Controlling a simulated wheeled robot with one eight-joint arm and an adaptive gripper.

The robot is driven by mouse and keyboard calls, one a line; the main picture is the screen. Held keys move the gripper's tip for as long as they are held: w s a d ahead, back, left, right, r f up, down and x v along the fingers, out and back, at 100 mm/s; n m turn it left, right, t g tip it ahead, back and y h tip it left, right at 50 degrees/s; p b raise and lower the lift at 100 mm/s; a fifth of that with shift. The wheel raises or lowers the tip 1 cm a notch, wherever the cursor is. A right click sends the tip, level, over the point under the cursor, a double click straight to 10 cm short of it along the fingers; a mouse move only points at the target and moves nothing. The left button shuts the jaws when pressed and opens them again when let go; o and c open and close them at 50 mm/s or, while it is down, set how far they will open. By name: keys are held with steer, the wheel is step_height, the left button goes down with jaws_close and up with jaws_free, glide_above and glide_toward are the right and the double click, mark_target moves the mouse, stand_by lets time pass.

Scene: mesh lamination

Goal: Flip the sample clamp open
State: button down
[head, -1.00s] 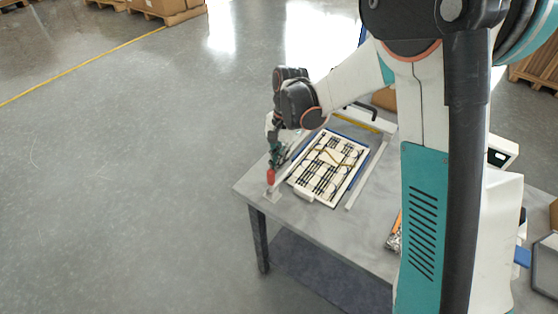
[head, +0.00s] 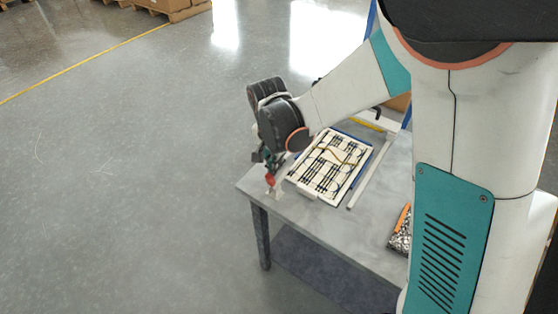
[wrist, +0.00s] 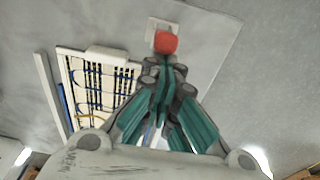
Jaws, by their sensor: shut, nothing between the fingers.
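The sample clamp shows as a red handle tip (wrist: 166,42) on a pale base (wrist: 153,27) near the table's corner edge in the wrist view. In the head view the red tip (head: 270,181) stands at the table's left front corner. My gripper (wrist: 165,68) is shut and empty, its fingertips right at the red tip; whether they touch it I cannot tell. In the head view my gripper (head: 268,163) is just above the red part, partly hidden by my wrist. The clamp's arm and hinge are mostly hidden.
A white panel (head: 322,172) with dark strips and wires lies on the grey table (head: 290,219) to the right of the clamp. A pale bar (head: 368,176) lies beside it. A bin of small parts (head: 400,231) sits farther right. Open floor lies left of the table.

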mark_target(266, 176)
steer(key=shift+s+a+f+t+h+b, duration=0.2)
steer(key=shift+s+a+t+h+b, duration=0.45)
steer(key=shift+s+a+t+h, duration=0.45)
steer(key=shift+s+a+f+t+h+b, duration=0.2)
steer(key=shift+s+a+t+h+b, duration=0.2)
steer(key=shift+s+t, duration=0.3)
steer(key=shift+s+a+f+b, duration=0.1)
steer(key=shift+s+a+b, duration=0.05)
steer(key=shift+b, duration=0.15)
steer(key=s+a+f+b, duration=0.2)
steer(key=shift+s+f, duration=0.2)
steer(key=shift+s, duration=0.15)
steer(key=shift+s+f, duration=0.15)
